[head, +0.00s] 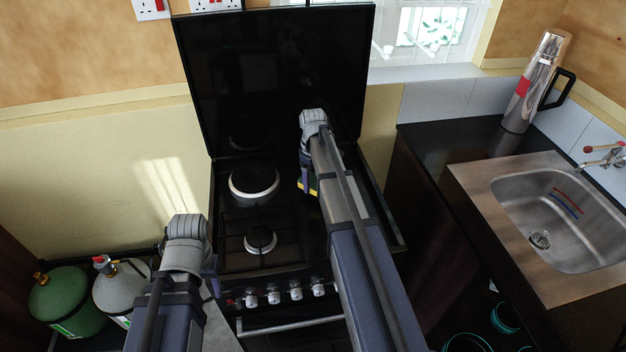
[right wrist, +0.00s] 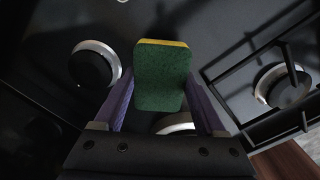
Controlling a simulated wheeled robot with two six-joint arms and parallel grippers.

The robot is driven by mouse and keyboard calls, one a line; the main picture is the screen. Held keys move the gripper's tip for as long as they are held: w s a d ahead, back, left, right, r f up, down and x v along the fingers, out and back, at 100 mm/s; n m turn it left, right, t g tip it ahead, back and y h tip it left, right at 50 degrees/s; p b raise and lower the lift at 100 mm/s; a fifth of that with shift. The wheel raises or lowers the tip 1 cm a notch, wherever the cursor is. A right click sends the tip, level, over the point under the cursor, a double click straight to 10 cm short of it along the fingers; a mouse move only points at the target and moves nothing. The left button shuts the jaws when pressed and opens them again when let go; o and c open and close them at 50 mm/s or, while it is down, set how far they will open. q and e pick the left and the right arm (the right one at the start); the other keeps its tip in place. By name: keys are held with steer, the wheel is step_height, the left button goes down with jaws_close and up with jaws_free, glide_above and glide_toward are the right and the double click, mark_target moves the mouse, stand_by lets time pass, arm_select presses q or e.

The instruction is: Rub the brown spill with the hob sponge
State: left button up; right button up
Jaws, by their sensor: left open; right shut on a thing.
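The hob sponge (right wrist: 160,78) is green with a yellow layer along its far edge. In the right wrist view it sits between the two purple fingers of my right gripper (right wrist: 162,100), which is shut on it. In the head view only a small yellow strip of the sponge (head: 313,184) shows beside my right gripper (head: 304,185), over the right side of the black hob (head: 230,225). My left gripper (head: 212,278) is open at the hob's front left, mostly hidden by its own wrist. I cannot make out the brown spill in either view; my right arm hides part of the hob.
Burners (head: 254,184) and pan supports stand up from the hob. The raised black lid (head: 270,80) closes off the back. A counter with a sink (head: 565,215) and a steel flask (head: 532,85) is at right. Gas bottles (head: 65,300) stand at lower left.

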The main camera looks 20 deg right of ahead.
steer(key=shift+r+p, duration=0.7)
steer(key=shift+r, duration=0.35)
step_height(320, 180, up, 3)
steer(key=p, duration=0.3)
